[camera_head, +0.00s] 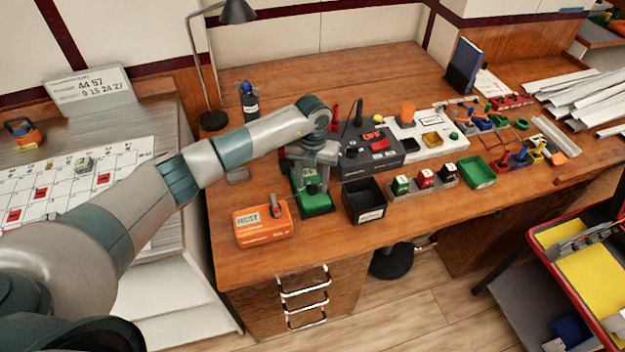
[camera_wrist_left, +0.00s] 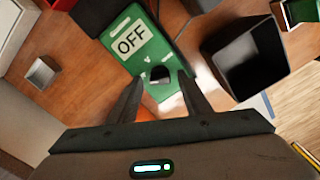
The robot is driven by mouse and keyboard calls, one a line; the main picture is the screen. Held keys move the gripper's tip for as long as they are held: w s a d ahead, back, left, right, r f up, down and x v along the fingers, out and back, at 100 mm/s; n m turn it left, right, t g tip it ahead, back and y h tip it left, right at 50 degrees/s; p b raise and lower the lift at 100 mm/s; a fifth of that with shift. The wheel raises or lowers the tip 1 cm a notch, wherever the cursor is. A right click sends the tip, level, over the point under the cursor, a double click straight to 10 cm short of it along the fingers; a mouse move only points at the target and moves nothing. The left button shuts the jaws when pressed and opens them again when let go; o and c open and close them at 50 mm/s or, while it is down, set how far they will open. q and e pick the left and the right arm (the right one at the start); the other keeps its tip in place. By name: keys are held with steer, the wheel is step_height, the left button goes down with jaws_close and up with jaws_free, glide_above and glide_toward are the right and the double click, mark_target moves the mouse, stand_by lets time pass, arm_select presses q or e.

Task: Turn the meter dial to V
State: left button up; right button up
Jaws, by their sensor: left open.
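The green meter (camera_head: 316,203) lies on the wooden desk, partly hidden by my left gripper in the head view. In the left wrist view, the meter (camera_wrist_left: 128,42) has a pale display reading OFF. Its dark dial (camera_wrist_left: 160,74) sits below the display on the green face. My left gripper (camera_head: 314,172) is over the meter, pointing down. In the left wrist view, the open fingers (camera_wrist_left: 161,80) stand on either side of the dial. I cannot tell whether they touch it. My right gripper is not in view.
An orange device (camera_head: 264,232) with a display lies left of the meter. An open black bin (camera_head: 366,212) stands close on its right. A dark box with a red switch (camera_head: 372,163) is behind. Breakers on a grey rail (camera_head: 440,186) are further right. The desk's front left is mostly clear.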

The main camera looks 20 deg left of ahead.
arm_select(q)
steer(key=c, duration=1)
steer(key=shift+c, duration=0.2)
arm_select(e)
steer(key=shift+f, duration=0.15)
